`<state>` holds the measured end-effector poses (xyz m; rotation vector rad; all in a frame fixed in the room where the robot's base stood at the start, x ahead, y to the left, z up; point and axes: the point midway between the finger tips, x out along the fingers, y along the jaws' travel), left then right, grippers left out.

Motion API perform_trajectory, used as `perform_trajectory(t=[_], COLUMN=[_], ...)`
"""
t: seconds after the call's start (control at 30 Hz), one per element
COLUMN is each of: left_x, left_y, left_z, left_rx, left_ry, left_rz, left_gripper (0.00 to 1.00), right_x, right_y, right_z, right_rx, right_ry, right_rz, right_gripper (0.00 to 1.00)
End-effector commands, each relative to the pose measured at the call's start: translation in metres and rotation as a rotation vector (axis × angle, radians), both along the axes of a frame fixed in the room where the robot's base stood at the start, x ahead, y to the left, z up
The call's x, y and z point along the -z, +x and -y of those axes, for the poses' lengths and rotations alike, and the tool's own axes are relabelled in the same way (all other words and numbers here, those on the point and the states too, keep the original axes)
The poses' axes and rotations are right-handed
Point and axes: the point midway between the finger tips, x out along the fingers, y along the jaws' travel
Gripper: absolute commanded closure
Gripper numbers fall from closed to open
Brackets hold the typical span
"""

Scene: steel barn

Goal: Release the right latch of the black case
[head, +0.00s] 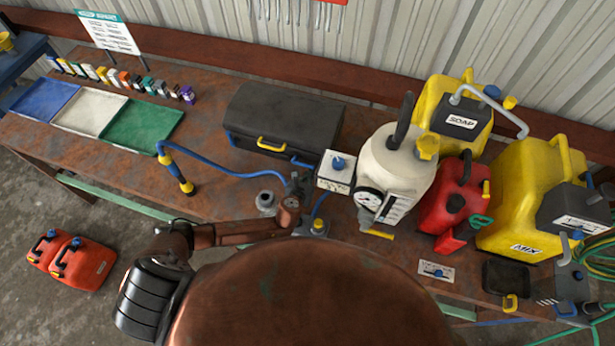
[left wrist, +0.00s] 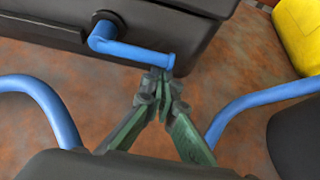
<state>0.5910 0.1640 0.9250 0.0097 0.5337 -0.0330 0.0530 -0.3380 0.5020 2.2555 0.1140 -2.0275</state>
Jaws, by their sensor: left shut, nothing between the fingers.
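The black case (head: 285,112) lies shut on the rusty bench, with a yellow handle (head: 272,145) on its front. Its right latch is a blue lever (left wrist: 125,46) on a round black pivot, lying roughly level with its free end to the right in the left wrist view. The latch also shows small in the head view (head: 302,163). My left gripper (left wrist: 163,84) is shut and empty, its fingertips at the lever's free end. I cannot tell whether they touch it. It also shows in the head view (head: 297,183), before the case's right front corner. My right gripper is not in view.
A white box with a blue knob (head: 337,170) and a cream jug (head: 390,165) stand close to the right of the gripper. A blue hose (head: 215,174) runs along the bench at left. Blue tubes flank the gripper in the wrist view.

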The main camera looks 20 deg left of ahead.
Motion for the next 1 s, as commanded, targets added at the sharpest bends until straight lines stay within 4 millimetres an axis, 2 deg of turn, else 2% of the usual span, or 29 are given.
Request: perform_trajectory(t=[0.23,0.27,0.3,1.0], left_x=[0.000,0.000,0.000,-0.011], left_y=[0.000,0.000,0.000,0.000], left_z=[0.000,-0.007,-0.004,0.000], left_rx=[-0.001,-0.001,-0.001,0.000], left_ry=[-0.001,0.002,-0.001,-0.134], left_rz=[0.000,0.000,0.000,-0.004], left_gripper=[1.00,1.00,1.00,1.00], right_x=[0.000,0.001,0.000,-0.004], right_y=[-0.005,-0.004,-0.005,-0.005], right_z=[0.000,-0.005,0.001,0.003], right_rx=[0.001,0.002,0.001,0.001], right_ry=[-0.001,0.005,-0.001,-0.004], right_rz=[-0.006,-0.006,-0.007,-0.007], right_gripper=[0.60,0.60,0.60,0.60])
